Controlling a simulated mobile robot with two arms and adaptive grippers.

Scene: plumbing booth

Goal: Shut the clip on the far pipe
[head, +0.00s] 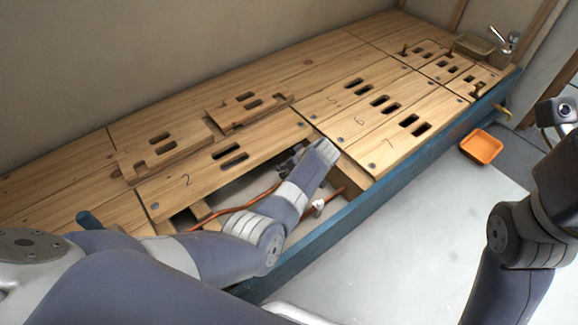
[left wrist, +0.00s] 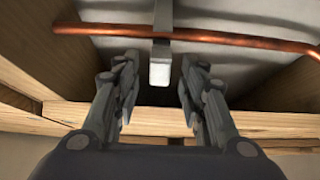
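In the left wrist view a copper pipe (left wrist: 230,38) runs across the top, inside the opening under the boards. A clip with a grey strap (left wrist: 162,15) and a pale end block (left wrist: 160,72) sits at this pipe. The block points towards my left gripper (left wrist: 158,75), which is open, its fingers either side of the block and apart from it. I cannot tell whether the clip is shut. In the head view my left gripper (head: 288,163) is in the opening, partly hidden by my wrist. The far pipe (head: 232,208) shows there beside my arm. My right gripper is out of view.
A second copper pipe (head: 334,194) with a white fitting (head: 318,205) lies nearer the blue front edge (head: 365,205). Wooden joists (left wrist: 45,75) bound the opening. A loose slotted board (head: 250,106) lies on the panels. An orange tray (head: 482,147) stands on the floor.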

